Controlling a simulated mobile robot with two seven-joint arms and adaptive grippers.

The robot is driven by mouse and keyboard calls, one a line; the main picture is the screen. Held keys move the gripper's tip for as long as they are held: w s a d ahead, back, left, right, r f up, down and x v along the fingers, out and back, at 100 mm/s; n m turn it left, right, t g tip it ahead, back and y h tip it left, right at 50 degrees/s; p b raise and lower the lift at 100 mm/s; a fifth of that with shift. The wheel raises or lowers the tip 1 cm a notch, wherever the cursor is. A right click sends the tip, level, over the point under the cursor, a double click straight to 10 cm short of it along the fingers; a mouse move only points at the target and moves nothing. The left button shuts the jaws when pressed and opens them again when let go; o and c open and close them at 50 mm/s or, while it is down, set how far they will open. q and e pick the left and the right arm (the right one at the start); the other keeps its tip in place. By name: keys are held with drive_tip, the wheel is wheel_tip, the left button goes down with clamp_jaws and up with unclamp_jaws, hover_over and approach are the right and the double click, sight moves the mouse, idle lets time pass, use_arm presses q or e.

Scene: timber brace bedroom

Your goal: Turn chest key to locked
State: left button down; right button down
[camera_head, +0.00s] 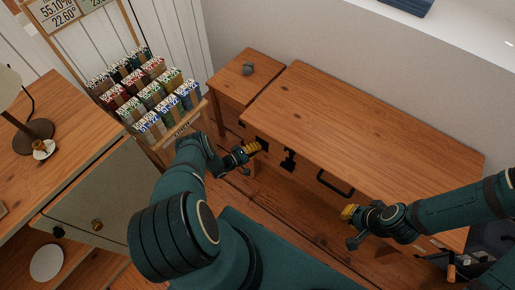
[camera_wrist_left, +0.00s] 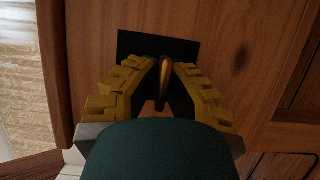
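The wooden chest (camera_head: 370,120) stands against the wall, with a dark latch (camera_head: 289,160) and a black handle (camera_head: 334,184) on its front. My left gripper (camera_head: 256,147) is at the left part of that front. In the left wrist view, a brass-coloured key (camera_wrist_left: 164,84) stands out from a black lock plate (camera_wrist_left: 190,49), its bow seen nearly edge-on. The yellow fingertips of my left gripper (camera_wrist_left: 166,70) are close on either side of the bow; whether both touch is unclear. My right gripper (camera_head: 348,213) hangs in front of the chest, away from the key, with nothing visible in it.
A small wooden cabinet (camera_head: 238,72) with a dark knob-like object (camera_head: 248,69) adjoins the chest's left end. A rack of colourful packets (camera_head: 147,95) stands at left, near my left arm. A desk (camera_head: 80,125) with a lamp is further left. The chest top is clear.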

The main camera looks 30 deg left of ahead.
use_arm(q)
drive_tip(key=shift+a, duration=0.1)
drive_tip(key=c, duration=1.1)
unclamp_jaws()
drive_tip(key=v, duration=1.2)
